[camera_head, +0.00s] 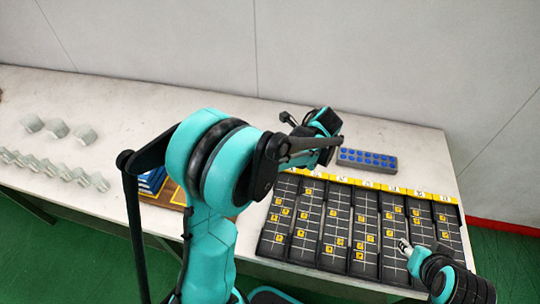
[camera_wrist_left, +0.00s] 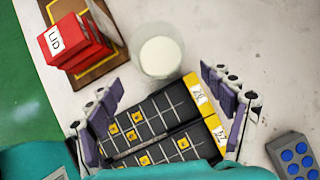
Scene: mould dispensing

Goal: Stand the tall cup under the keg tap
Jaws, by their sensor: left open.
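In the left wrist view a round translucent cup (camera_wrist_left: 161,50) with white contents or a white inside stands on the pale table, seen from above. I cannot tell its height. My left gripper (camera_wrist_left: 165,88) is open, one finger at each side of the picture, with nothing between them. The cup shows just beyond the fingertips. In the head view my left arm hides the cup and the fingers of this gripper. My right gripper (camera_head: 404,247) is low at the right over the black trays; its jaws are too small to judge. I see no keg tap in either view.
Black gridded trays (camera_head: 326,240) with yellow tags fill the right of the table. A blue-dotted block (camera_head: 366,160) lies behind them. Red boxes (camera_wrist_left: 72,42) stand on a yellow-edged brown board (camera_wrist_left: 100,67) beside the cup.

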